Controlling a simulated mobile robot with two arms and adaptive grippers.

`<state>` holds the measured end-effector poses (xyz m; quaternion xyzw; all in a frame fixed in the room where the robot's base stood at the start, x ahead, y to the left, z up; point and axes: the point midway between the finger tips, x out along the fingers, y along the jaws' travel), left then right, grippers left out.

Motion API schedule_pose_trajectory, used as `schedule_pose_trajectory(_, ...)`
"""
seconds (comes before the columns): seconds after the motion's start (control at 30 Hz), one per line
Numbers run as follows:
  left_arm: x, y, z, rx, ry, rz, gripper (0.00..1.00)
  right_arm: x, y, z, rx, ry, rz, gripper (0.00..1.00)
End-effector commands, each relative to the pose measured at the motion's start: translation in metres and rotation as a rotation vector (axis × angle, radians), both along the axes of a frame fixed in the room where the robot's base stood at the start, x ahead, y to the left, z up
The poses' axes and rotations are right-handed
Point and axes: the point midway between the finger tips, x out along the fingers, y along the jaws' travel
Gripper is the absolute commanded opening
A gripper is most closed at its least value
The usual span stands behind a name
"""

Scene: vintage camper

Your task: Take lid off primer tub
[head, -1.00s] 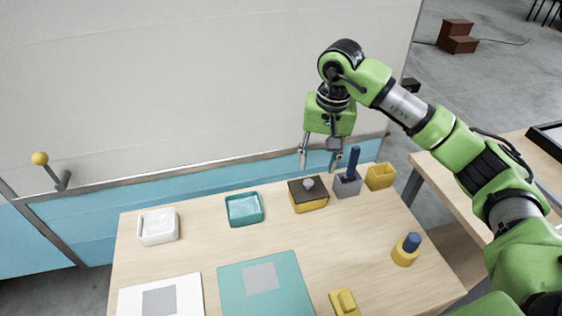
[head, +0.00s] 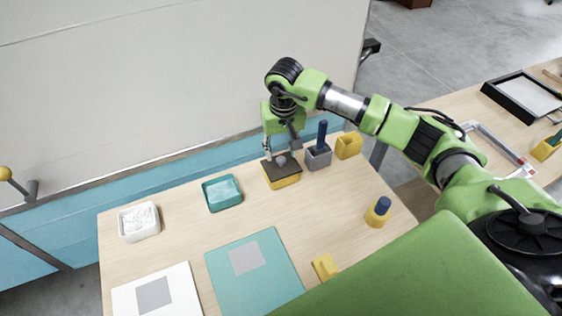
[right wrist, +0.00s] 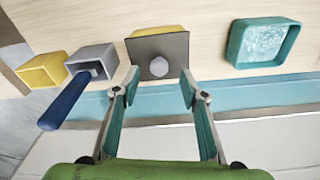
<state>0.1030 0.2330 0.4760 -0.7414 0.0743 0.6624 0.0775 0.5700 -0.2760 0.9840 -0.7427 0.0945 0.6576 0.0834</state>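The primer tub seems to be the yellow tub (head: 286,183) with a dark flat lid (head: 270,174) and a round grey knob (head: 281,160). It stands upright at the back of the table, lid on. My right gripper (head: 281,152) is open, just above the lid in the head view. In the right wrist view, the knob (right wrist: 159,67) shows beyond and between the spread fingertips (right wrist: 158,87), with nothing between them. Whether a finger touches the knob is unclear. My left gripper is out of view.
A grey box (head: 318,160) with a blue-handled tool (head: 322,135) stands close right of the tub, then a yellow box (head: 348,146). A teal tray (head: 222,206) and white tray (head: 139,235) lie left. The camper wall (head: 170,80) rises behind.

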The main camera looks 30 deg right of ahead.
Motion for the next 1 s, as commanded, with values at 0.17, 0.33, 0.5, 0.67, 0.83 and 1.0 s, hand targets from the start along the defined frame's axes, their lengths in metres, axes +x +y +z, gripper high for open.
schedule_pose_trajectory(0.17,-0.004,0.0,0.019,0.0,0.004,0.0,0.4,0.003,-0.001,-0.023,0.001,0.005,-0.001,0.4)
schedule_pose_trajectory(0.33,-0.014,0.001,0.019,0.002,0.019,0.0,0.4,0.005,-0.002,-0.034,0.0,0.001,-0.001,0.4)
schedule_pose_trajectory(0.5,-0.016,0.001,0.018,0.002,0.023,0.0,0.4,0.005,-0.002,-0.034,0.0,0.0,-0.001,0.4)
schedule_pose_trajectory(0.67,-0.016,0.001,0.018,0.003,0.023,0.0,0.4,0.005,-0.003,-0.034,0.0,0.0,-0.001,0.0)
schedule_pose_trajectory(0.83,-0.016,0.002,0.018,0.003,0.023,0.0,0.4,0.005,-0.002,-0.033,0.0,0.0,-0.001,0.0)
schedule_pose_trajectory(1.0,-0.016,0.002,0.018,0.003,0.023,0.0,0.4,0.005,-0.002,-0.033,0.0,-0.001,-0.001,0.0)
